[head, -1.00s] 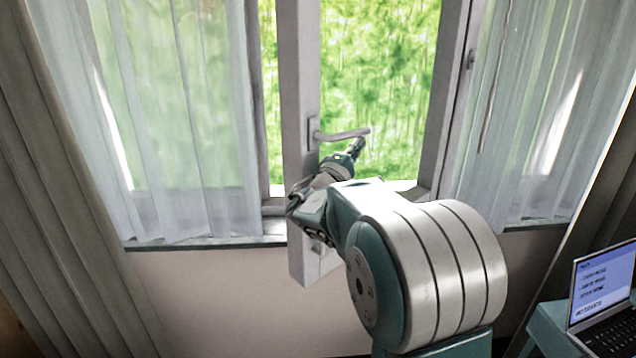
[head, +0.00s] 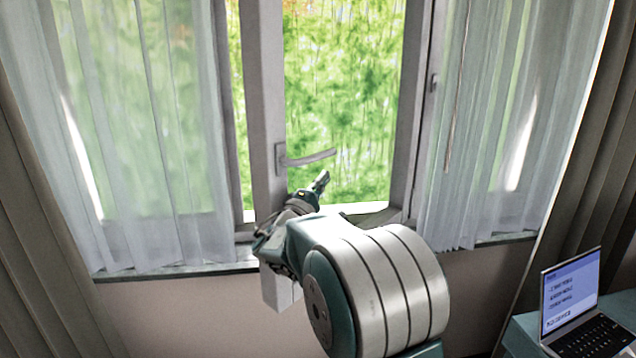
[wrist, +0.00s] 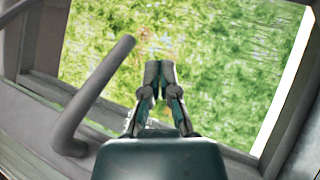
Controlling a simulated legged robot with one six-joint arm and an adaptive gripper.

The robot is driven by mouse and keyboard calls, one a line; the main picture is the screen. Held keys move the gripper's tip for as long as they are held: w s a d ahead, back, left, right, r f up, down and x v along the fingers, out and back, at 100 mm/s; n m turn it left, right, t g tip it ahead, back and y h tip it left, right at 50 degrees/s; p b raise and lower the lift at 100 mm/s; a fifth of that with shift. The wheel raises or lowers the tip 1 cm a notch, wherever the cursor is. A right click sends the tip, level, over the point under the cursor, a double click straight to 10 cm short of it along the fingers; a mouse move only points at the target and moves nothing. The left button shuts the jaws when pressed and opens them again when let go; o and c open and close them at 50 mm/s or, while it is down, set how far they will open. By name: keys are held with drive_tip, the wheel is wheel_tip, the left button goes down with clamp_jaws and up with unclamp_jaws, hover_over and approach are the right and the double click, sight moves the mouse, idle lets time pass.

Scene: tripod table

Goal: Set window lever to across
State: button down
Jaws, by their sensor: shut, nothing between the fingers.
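The window lever (head: 308,158) is a grey handle on the open window sash (head: 263,110). It points right from its mount, roughly level, in the head view. In the wrist view the lever (wrist: 95,95) stands left of my gripper, its bent base at the lower left. My gripper (head: 322,178) is just below the lever's free end in the head view. In the wrist view my gripper (wrist: 159,68) is shut and empty, its fingertips apart from the lever in the picture. Whether any part of it touches the lever, I cannot tell.
Sheer curtains (head: 150,130) hang on the left, and another (head: 490,120) on the right. The window sill (head: 180,270) runs below. A laptop (head: 572,300) stands on a small teal table (head: 522,330) at the lower right. The window opening beyond my gripper shows only greenery.

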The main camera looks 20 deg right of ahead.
wheel_tip(320, 180, down, 11)
drive_tip(key=s+d, duration=0.1)
drive_tip(key=s, duration=0.1)
drive_tip(key=shift+d, duration=0.15)
drive_tip(key=shift+s, duration=0.1)
